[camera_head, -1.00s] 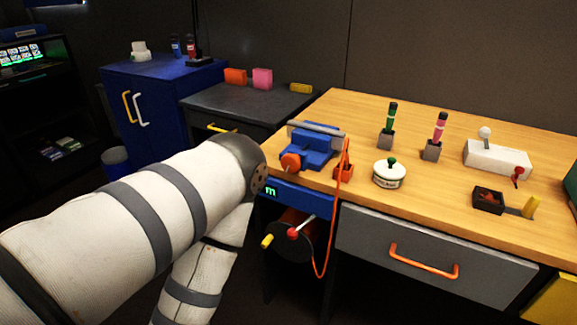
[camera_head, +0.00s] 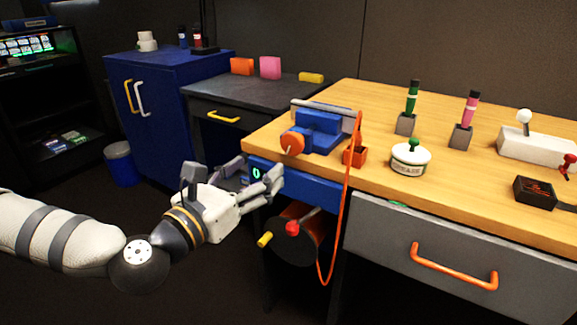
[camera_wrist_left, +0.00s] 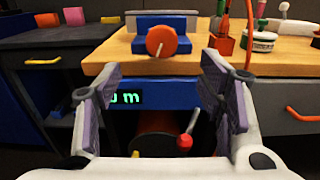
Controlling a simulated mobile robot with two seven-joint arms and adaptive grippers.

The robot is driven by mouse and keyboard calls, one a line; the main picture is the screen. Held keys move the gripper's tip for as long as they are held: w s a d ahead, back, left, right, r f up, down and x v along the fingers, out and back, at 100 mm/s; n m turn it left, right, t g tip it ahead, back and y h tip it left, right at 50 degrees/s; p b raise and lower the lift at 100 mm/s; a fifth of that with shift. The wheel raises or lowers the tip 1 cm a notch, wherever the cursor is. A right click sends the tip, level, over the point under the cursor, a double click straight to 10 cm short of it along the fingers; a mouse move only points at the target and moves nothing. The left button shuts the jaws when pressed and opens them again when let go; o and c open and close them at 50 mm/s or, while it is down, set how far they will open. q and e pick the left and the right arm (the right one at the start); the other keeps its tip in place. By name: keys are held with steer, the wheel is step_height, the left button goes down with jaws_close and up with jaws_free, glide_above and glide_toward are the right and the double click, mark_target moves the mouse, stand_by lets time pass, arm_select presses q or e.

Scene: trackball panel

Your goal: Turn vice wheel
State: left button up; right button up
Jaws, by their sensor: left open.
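The vice (camera_head: 318,130) is a blue block with a grey bar on the near left corner of the wooden workbench. Its orange wheel (camera_head: 292,143) faces out over the bench's front edge. In the left wrist view the wheel (camera_wrist_left: 161,40) is above and between the fingers, with a thin pale handle across it. My left gripper (camera_head: 262,178) is open and empty, in front of the blue panel under the bench edge, lower than the wheel and apart from it. In the left wrist view its fingers (camera_wrist_left: 160,98) stand wide apart. My right gripper is not in view.
An orange cable (camera_head: 352,200) hangs from the bench beside the vice. A dark drum (camera_head: 297,245) with red and yellow knobs sits below the blue panel (camera_head: 310,184). A grey drawer (camera_head: 385,235) is to the right. Dark open floor lies to the left.

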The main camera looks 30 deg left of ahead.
mark_target(290, 146)
arm_select(q)
steer(key=w+b, duration=0.5)
steer(key=w, duration=0.5)
steer(key=shift+d+f+b, duration=0.1)
steer(key=shift+f+b, duration=0.05)
steer(key=shift+b, duration=0.25)
steer(key=shift+w, duration=0.35)
steer(key=c, duration=1.2)
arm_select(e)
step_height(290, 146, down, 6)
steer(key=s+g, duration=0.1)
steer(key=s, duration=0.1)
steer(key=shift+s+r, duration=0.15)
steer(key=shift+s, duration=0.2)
